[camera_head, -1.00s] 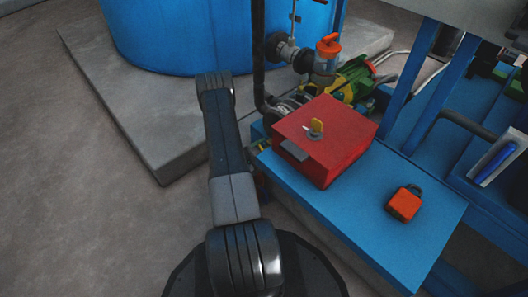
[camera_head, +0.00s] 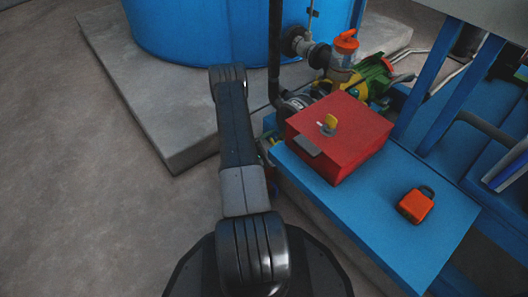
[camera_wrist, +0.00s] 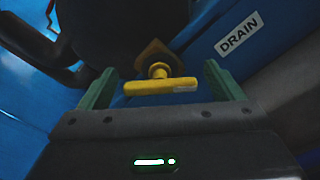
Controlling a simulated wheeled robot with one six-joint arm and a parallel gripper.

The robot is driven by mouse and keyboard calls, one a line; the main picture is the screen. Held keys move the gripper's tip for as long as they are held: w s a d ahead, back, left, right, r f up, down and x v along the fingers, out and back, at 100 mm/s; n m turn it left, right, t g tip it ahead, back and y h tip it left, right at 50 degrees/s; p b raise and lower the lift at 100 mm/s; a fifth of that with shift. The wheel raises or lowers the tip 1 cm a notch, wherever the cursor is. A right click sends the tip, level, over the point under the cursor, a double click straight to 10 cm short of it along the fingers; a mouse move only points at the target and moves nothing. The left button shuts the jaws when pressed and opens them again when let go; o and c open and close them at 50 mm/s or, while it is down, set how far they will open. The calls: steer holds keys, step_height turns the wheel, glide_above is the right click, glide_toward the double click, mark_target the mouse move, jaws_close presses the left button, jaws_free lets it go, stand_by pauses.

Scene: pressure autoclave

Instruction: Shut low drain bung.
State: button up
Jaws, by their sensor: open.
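The drain bung shows in the wrist view as a yellow T-shaped handle (camera_wrist: 161,86) on a short yellow stem, with a brownish-yellow plate behind it. A white label reading DRAIN (camera_wrist: 238,35) is on the blue surface to its right. My gripper (camera_wrist: 161,82) is open, with one green finger on each side of the yellow handle and a gap at both ends. The handle's bar lies crosswise between the fingers, and I cannot tell whether it is fully between the tips.
A red box (camera_head: 338,137) with a yellow key-like knob stands on the blue bench (camera_head: 375,215), beside an orange padlock (camera_head: 416,205). A blue tank (camera_head: 200,35) stands on a concrete plinth (camera_head: 150,110). Floor at left is clear.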

steer(key=p+v, duration=0.3)
steer(key=v, duration=1)
steer(key=shift+p, duration=0.35)
steer(key=shift+s+a, duration=0.1)
steer(key=shift+a, duration=0.05)
